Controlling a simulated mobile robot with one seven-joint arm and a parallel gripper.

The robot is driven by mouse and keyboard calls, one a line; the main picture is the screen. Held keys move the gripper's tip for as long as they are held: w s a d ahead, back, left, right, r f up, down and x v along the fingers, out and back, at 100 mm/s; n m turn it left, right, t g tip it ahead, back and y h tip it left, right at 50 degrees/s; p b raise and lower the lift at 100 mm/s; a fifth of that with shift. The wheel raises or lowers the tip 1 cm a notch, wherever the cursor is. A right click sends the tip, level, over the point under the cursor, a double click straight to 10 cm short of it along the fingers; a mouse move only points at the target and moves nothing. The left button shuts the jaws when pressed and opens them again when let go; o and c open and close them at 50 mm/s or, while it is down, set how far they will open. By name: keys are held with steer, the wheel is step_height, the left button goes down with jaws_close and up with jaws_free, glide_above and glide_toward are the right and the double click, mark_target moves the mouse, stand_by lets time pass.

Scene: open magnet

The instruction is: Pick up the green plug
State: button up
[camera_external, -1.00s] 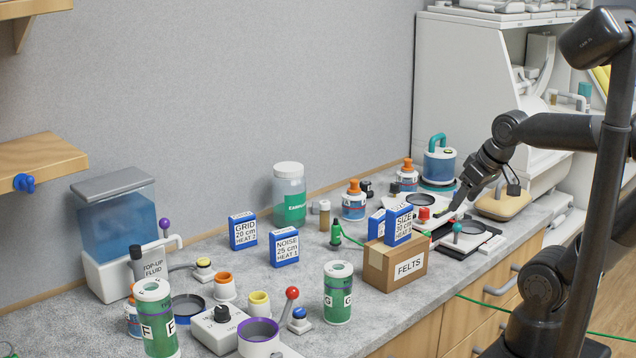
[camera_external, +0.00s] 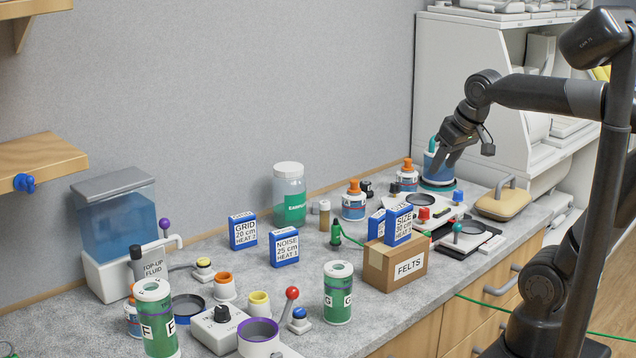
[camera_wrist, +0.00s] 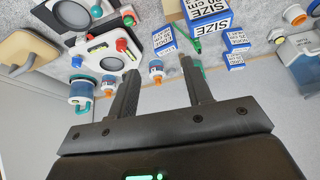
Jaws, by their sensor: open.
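The green plug (camera_external: 336,233) stands on the grey counter, left of and behind the FELTS box, with a green cable running from it behind the box. In the wrist view a green piece (camera_wrist: 196,45) beside the SIZE box appears to be the plug, close to the right fingertip in the picture; the view is tilted. My gripper (camera_external: 442,168) is open and empty, raised above the back right of the counter in front of the blue jar, well to the right of the plug. Both fingers show in the wrist view (camera_wrist: 158,66).
Orange-capped bottles (camera_external: 354,205), a small brown vial (camera_external: 324,215) and the blue jar (camera_external: 437,166) stand behind. Bare counter lies left of the plug.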

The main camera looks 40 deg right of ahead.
steer(key=w+a+m, duration=0.1)
steer(key=w+a, duration=0.3)
steer(key=w, duration=0.7)
steer(key=m+g+h, duration=0.1)
glide_above(336, 224)
steer(key=s, duration=0.3)
step_height(336, 224, down, 2)
steer(key=f, duration=0.5)
steer(key=w+f, duration=0.1)
steer(key=f, duration=1.1)
steer(key=shift+w+a, duration=0.1)
steer(key=shift+w, duration=0.25)
steer(key=shift+x, duration=2.95)
steer(key=shift+w+r, duration=0.1)
steer(key=shift+w, duration=0.1)
steer(key=shift+c, duration=0.3)
jaws_close()
